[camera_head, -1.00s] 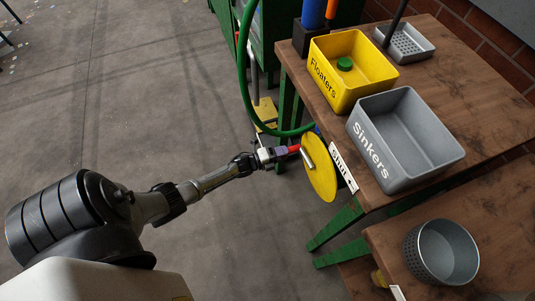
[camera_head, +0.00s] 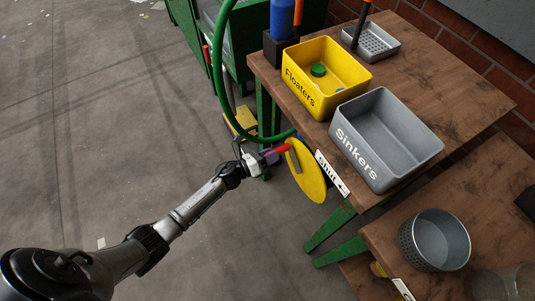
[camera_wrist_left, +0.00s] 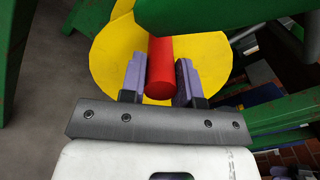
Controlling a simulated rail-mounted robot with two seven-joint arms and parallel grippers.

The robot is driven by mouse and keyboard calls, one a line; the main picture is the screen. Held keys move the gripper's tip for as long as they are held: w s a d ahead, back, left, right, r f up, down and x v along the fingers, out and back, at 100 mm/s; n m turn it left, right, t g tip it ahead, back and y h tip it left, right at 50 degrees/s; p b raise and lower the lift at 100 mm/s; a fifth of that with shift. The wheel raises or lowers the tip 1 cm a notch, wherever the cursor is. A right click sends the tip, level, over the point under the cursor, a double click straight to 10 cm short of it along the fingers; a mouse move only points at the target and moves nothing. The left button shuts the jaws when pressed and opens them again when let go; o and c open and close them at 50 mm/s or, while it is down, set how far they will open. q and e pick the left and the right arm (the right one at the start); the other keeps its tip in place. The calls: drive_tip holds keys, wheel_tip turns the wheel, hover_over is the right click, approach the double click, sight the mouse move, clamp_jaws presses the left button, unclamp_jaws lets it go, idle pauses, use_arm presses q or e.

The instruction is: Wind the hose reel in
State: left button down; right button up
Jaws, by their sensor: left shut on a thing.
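The green hose (camera_head: 222,75) hangs in a loop left of the table and runs to the reel. My left gripper (camera_head: 267,158) is at the red handle. In the left wrist view its two purple fingers (camera_wrist_left: 160,80) are shut on the red handle (camera_wrist_left: 161,65), in front of the yellow disc (camera_wrist_left: 110,50). A green part covers the top of that view. My right gripper is not in view.
A yellow bin marked Floaters (camera_head: 300,92), holding a green item (camera_head: 318,70), and a grey bin marked Sinkers (camera_head: 365,162) stand on the table above the reel. A perforated metal basket (camera_head: 435,240) stands on the lower table. Green table legs (camera_head: 330,226) are close to the reel.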

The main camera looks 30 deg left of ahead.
use_arm(q)
drive_tip(key=shift+s+d+r+m, duration=0.3)
drive_tip(key=shift+d+r+m, duration=0.25)
drive_tip(key=shift+m, duration=0.35)
drive_tip(key=c, duration=0.8)
unclamp_jaws()
drive_tip(key=shift+c, duration=0.2)
drive_tip(key=p+v, duration=0.3)
drive_tip(key=v, duration=1.1)
drive_tip(key=shift+p, duration=0.4)
drive_tip(key=shift+w, duration=0.1)
